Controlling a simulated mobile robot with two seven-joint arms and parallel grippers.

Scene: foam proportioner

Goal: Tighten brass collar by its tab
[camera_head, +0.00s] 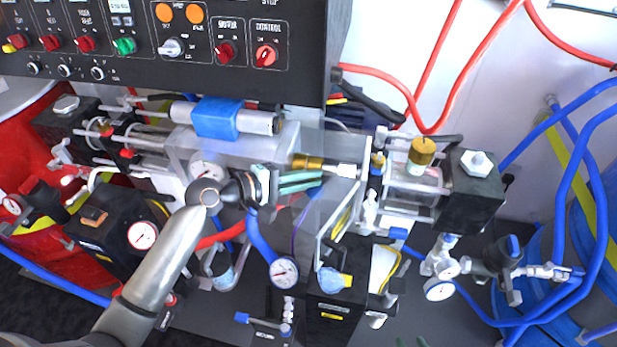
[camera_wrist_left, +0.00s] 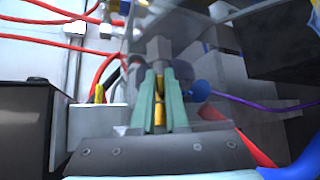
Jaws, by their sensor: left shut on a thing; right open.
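The brass collar (camera_head: 306,162) sits on a horizontal rod between the grey block on its left and the clear upright plate on its right. My left gripper (camera_head: 318,181) reaches in from the left just below and in front of it, with pale green fingers. In the left wrist view, the gripper (camera_wrist_left: 159,100) is shut on a narrow brass piece (camera_wrist_left: 159,112), which looks like the collar's tab. A grey fitting (camera_wrist_left: 159,49) stands just beyond the fingertips. The fingers hide part of the collar.
A black control panel (camera_head: 180,45) overhangs the back left. A pressure gauge (camera_head: 284,271) and blue hose lie below my gripper. A clear cylinder (camera_head: 415,186) with a brass cap stands right of the plate. Room around the collar is tight.

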